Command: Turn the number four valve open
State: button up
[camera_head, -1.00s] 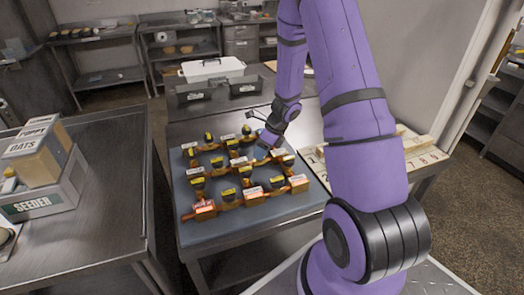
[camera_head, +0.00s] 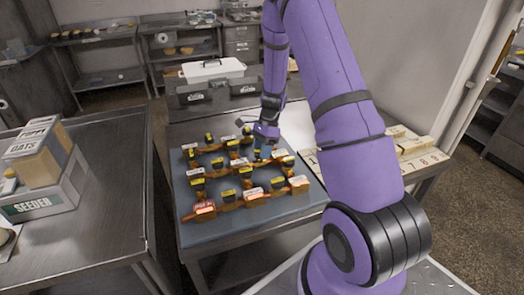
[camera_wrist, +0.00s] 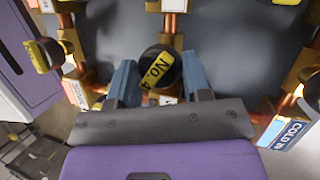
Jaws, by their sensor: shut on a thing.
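The number four valve has a round black knob with a yellow "No. 4" label; it shows in the wrist view (camera_wrist: 160,68) between my two fingers, with the label slanting. My gripper (camera_wrist: 160,85) is shut on this knob, one blue-grey finger on each side. In the head view my gripper (camera_head: 262,150) points down over the right part of the copper pipe assembly (camera_head: 229,205), and it hides most of the knob there. The valve body under the knob is mostly hidden.
Other yellow-labelled knobs stand close by, one at the upper left in the wrist view (camera_wrist: 45,55). A "COLD" label (camera_wrist: 284,132) is at the right. A seeder box (camera_head: 48,195) stands on the left table.

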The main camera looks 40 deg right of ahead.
jog(key=n, duration=0.1)
jog(key=n+g, duration=0.1)
jog(key=n, duration=0.1)
jog(key=shift+w+r+n+h, duration=0.1)
jog(key=shift+w+n+h, duration=0.2)
jog(key=shift+h, duration=0.1)
jog(key=shift+a+n+g+h, duration=0.1)
jog(key=shift+n+g+h, duration=0.4)
jog(key=shift+n, duration=1)
jog(key=o, duration=0.6)
jog(key=v, duration=1)
jog(key=shift+w+r, duration=0.25)
jog(key=shift+w, duration=0.1)
